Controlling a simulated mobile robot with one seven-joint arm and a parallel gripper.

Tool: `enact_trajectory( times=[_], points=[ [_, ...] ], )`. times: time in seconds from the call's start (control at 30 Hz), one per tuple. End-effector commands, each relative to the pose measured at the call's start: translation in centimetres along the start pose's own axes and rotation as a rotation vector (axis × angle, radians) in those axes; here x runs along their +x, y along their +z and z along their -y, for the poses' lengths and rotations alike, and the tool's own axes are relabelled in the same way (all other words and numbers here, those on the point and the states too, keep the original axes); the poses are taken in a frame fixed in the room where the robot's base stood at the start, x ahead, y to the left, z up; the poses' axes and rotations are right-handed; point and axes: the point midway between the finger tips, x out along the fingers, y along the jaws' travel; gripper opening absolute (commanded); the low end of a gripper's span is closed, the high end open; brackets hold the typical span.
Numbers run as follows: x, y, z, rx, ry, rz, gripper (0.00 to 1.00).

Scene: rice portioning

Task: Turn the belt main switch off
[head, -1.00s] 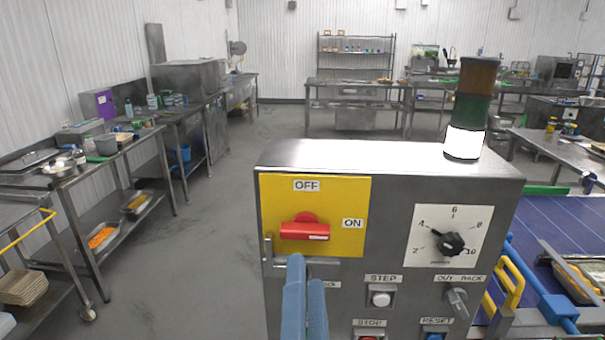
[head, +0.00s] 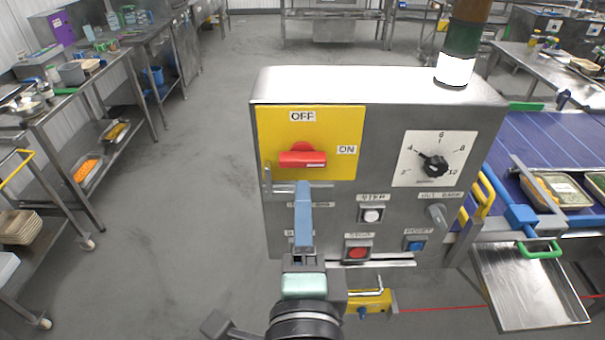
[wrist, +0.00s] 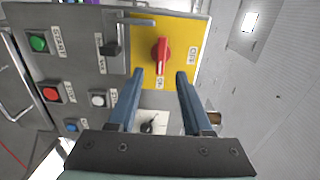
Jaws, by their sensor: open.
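The main switch is a red handle (head: 302,158) on a yellow plate (head: 335,120) at the upper left of the grey control box. The handle lies level and points toward the ON label (head: 346,150); the OFF label (head: 302,116) is above it. In the wrist view the red handle (wrist: 161,50) stands upright in the picture, ahead of the gap between my fingers. My gripper (head: 303,187) is just below the handle in the head view, its blue fingers lined up one behind the other. The wrist view shows my gripper (wrist: 159,78) open and empty, apart from the handle.
A latch (head: 268,180) sits at the plate's lower left. A dial (head: 433,165), a white button (head: 372,215), a red button (head: 358,253), a blue button (head: 415,246) and a selector knob (head: 438,215) share the panel.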

Motion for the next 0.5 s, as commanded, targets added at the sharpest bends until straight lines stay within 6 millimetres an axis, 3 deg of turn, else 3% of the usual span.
enact_trajectory(
  times=[0.3,0.5],
  points=[
    [5.6,0.0,0.6,0.000,0.000,0.000,0.50],
    [7.9,0.0,0.4,-0.001,-0.001,0.000,0.50]
  ],
)
